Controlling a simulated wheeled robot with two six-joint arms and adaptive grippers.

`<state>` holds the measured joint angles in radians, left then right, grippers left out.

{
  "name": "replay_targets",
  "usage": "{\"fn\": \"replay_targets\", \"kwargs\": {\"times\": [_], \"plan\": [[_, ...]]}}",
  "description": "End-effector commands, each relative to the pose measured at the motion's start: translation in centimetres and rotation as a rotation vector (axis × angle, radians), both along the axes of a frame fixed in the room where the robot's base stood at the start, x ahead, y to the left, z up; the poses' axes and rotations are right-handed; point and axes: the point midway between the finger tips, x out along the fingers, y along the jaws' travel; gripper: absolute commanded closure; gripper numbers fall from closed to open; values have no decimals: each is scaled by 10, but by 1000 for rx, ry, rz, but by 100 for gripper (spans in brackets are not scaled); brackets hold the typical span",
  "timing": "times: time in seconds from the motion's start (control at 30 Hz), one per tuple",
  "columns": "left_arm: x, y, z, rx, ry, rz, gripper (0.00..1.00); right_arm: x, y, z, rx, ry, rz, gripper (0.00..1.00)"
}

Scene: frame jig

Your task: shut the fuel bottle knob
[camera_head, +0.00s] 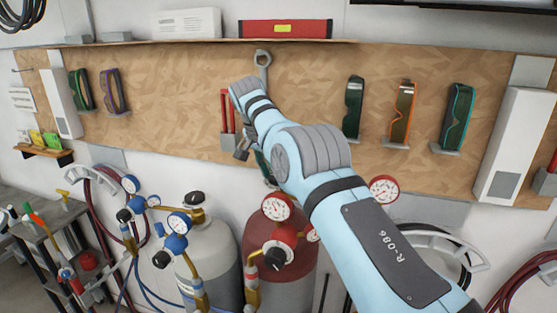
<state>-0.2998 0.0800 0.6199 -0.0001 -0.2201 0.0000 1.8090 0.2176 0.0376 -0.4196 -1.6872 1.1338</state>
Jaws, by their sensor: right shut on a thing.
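The fuel bottle (280,250) is the dark red cylinder in the lower middle of the head view, with red-rimmed gauges and a red regulator in front. My right arm comes in from the lower right and bends above this bottle. My right gripper (268,178) is mostly hidden behind that arm, pointing down at the bottle's top. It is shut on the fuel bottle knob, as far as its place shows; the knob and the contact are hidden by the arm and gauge. My left gripper is not in view.
A grey bottle (205,255) with a black top knob (193,198) and blue gauges stands just left. Hoses hang at both sides. A pegboard (180,80) with goggles and a spanner (262,62) is behind. A tool cart (45,240) stands at far left.

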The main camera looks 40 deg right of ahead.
Motion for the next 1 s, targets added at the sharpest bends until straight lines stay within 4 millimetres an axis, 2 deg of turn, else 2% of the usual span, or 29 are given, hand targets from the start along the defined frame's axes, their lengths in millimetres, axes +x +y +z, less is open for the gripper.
{"fn": "replay_targets", "kwargs": {"times": [0.47,0.5,0.6,1.0], "plan": [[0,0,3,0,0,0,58,1,-1,0,-3,-6,-17,77],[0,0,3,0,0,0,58,1,-1,0,-3,-5,-16,46],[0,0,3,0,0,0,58,0,-1,0,-2,-4,-17,30],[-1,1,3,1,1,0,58,0,0,-1,-2,-2,-17,29]]}}
